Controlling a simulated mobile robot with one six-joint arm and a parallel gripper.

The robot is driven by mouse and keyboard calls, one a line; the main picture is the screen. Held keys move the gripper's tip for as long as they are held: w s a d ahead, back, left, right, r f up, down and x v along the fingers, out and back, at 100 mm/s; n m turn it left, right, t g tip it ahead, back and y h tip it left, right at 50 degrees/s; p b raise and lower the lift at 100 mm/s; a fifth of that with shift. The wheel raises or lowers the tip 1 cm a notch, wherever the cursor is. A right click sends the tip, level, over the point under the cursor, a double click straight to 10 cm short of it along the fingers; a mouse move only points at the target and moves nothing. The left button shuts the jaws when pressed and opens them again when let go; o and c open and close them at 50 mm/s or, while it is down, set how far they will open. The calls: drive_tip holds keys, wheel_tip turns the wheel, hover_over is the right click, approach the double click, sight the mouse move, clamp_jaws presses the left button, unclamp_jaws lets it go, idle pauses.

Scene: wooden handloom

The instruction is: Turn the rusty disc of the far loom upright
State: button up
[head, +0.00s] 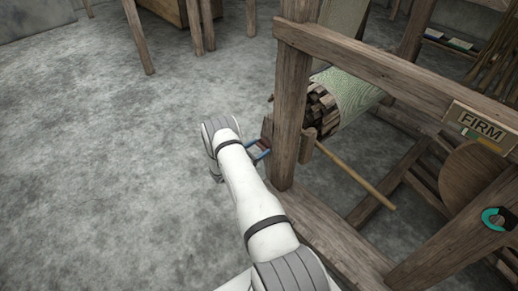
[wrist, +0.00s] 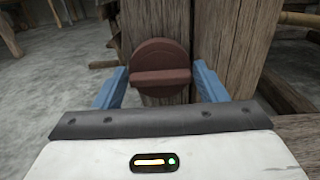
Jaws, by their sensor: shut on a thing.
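The rusty disc (wrist: 158,56) is a round, red-brown knob with a raised bar across its face. It sits on a wooden post of the loom in the wrist view, and the bar lies about level. My gripper (wrist: 162,84) has its blue fingers on the left and right of the disc, at the ends of the bar, shut on it. In the head view my gripper (head: 258,149) reaches the left side of the loom post (head: 291,110). The disc is small there and mostly hidden by my gripper.
The loom's cloth roll (head: 345,95) and a thin wooden rod (head: 350,172) are right of the post. A FIRM sign (head: 480,124) hangs on the upper beam (head: 380,68). A teal ring (head: 494,219) is at the right. Open concrete floor (head: 110,160) spreads to the left.

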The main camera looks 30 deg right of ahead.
drive_tip(key=shift+m, duration=0.4)
drive_tip(key=m+b, duration=0.2)
drive_tip(key=m, duration=0.2)
drive_tip(key=m+b, duration=0.2)
drive_tip(key=m, duration=0.2)
drive_tip(key=shift+s+f+b, duration=0.15)
drive_tip(key=shift+f+b, duration=0.05)
drive_tip(key=shift+b, duration=0.1)
drive_tip(key=m+b, duration=0.4)
drive_tip(key=m, duration=0.4)
drive_tip(key=shift+s+f+m, duration=0.1)
drive_tip(key=shift+m, duration=0.6)
drive_tip(key=o, duration=0.9)
drive_tip(key=shift+c, duration=0.2)
drive_tip(key=shift+a, duration=0.1)
